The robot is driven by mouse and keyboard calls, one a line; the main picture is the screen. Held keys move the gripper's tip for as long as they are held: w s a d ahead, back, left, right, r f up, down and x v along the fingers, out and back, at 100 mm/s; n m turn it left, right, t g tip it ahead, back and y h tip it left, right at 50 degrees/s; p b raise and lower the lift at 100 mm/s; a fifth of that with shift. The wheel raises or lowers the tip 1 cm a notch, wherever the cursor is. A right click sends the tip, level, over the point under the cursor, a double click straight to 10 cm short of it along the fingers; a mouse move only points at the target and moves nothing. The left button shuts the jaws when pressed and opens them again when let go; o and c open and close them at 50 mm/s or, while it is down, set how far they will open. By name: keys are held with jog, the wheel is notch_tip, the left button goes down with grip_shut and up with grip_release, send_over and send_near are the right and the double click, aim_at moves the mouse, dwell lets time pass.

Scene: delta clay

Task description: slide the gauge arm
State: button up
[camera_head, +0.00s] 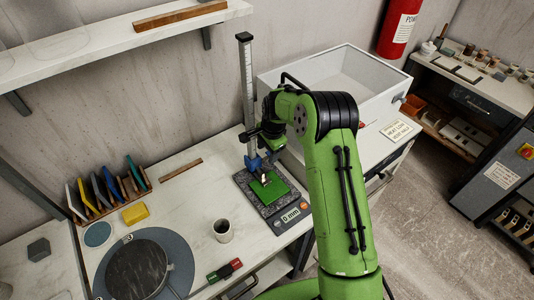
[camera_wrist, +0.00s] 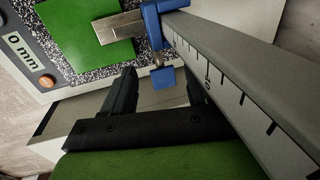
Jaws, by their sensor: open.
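The height gauge has an upright scale column (camera_head: 247,85), a speckled base (camera_head: 250,192) and a display (camera_head: 290,215) reading "0 mm". A green square plate (camera_head: 272,190) lies on the base; it also shows in the wrist view (camera_wrist: 85,30). The blue gauge arm slider (camera_head: 253,163) is low on the column. In the wrist view the blue slider (camera_wrist: 152,25) carries a metal bar over the plate and a small blue tab (camera_wrist: 163,77). My gripper (camera_wrist: 160,80) is open, its black fingers on either side of the tab. Contact cannot be told.
A white open-topped box (camera_head: 335,85) stands behind and right of my arm. A cup (camera_head: 223,231), a round grey disc (camera_head: 140,265), a yellow block (camera_head: 135,213) and a rack of coloured tiles (camera_head: 105,190) stand left on the bench. A shelf (camera_head: 90,45) is above.

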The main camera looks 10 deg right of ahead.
jog(key=shift+w+f, duration=0.25)
jog(key=shift+f, duration=0.85)
grip_shut()
